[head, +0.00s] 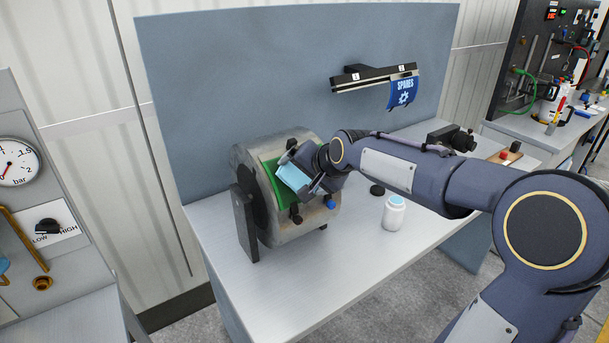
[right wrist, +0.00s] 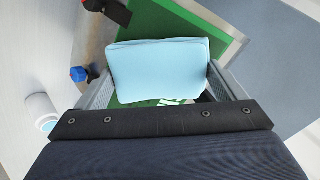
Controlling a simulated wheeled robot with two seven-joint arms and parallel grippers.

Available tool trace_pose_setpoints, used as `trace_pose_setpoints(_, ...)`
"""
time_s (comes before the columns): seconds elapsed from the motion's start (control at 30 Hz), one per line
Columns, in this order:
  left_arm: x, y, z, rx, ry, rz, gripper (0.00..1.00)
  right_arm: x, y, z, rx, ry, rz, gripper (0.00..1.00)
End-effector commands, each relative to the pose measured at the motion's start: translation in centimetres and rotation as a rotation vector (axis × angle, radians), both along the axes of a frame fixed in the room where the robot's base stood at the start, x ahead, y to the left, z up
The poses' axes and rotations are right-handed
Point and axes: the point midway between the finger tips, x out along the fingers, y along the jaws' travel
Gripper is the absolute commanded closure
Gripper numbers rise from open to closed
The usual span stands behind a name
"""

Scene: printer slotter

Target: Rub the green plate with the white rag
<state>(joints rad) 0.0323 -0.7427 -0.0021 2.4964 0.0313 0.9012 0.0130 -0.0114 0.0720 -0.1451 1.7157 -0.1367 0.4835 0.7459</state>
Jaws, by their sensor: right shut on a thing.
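The green plate (head: 282,198) lies on the curved face of a grey metal drum (head: 295,228) on the bench, and it also shows in the right wrist view (right wrist: 150,22). My right gripper (head: 297,173) is shut on a folded, pad-like rag (right wrist: 158,70) that looks pale blue rather than white. In the head view the rag (head: 292,178) lies over the plate and hides part of it. White print on the plate shows below the rag in the wrist view. I cannot tell whether the rag touches the plate. My left gripper is not in view.
A white bottle with a light blue cap (head: 394,213) and a black disc (head: 377,190) stand right of the drum. Black and blue knobs (head: 330,202) sit on the drum's front. A wall rail (head: 375,78) hangs behind. The bench front (head: 320,265) is clear.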

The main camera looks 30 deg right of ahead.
Motion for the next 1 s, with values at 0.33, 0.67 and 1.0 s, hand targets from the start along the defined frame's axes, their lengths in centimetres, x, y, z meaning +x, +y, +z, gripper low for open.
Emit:
trace_pose_setpoints(0.33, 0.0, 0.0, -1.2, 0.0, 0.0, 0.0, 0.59, 0.1, -2.7, -0.1, 0.0, -0.001, -0.004, 0.28)
trace_pose_setpoints(0.67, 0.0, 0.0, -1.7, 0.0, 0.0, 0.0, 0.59, 0.2, -4.1, 0.1, 0.0, -0.001, -0.001, 0.28)
trace_pose_setpoints(1.0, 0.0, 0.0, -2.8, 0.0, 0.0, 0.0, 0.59, 0.6, -6.9, -0.2, 0.001, 0.0, -0.003, 0.28)
